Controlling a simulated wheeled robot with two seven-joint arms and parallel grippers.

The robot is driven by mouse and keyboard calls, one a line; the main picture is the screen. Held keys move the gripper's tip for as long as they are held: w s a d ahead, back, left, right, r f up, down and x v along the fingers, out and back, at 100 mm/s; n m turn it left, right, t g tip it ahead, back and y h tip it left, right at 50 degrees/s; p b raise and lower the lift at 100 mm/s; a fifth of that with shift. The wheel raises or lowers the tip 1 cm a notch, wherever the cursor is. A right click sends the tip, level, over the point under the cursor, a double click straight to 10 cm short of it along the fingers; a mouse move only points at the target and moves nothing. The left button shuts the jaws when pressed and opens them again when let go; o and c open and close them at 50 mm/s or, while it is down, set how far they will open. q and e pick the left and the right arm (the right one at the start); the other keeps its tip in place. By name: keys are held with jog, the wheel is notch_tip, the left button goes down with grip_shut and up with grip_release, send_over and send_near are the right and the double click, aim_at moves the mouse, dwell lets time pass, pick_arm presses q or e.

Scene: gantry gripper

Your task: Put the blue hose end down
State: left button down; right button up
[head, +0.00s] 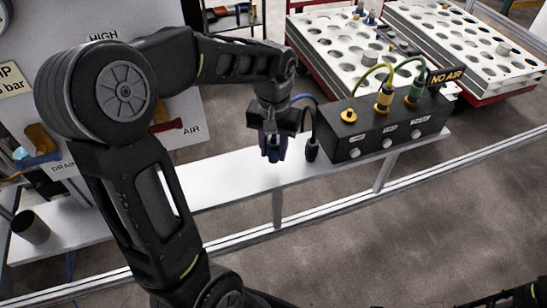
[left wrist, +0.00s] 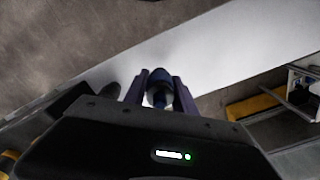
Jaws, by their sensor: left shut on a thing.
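My left gripper (head: 272,152) is shut on the blue hose end (head: 273,154), over the white bench (head: 235,172) just left of the black block. In the left wrist view the hose end (left wrist: 159,88) is a dark blue rounded piece between the two fingers (left wrist: 159,92). The white bench surface (left wrist: 230,45) shows beyond it. A blue hose (head: 306,97) arcs near the gripper, partly hidden behind it. I cannot tell whether the hose end touches the bench.
A dark hose end (head: 312,150) is close beside the gripper. A dark cup (head: 31,228) is at the left. The middle bench is clear.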

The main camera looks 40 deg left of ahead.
aim_at(273, 143)
pick_arm(q)
jog(key=shift+f, duration=1.85)
jog(key=shift+f, duration=0.1)
jog(key=c, duration=1)
grip_release()
notch_tip(273, 143, up, 12)
jog(key=shift+r, duration=0.15)
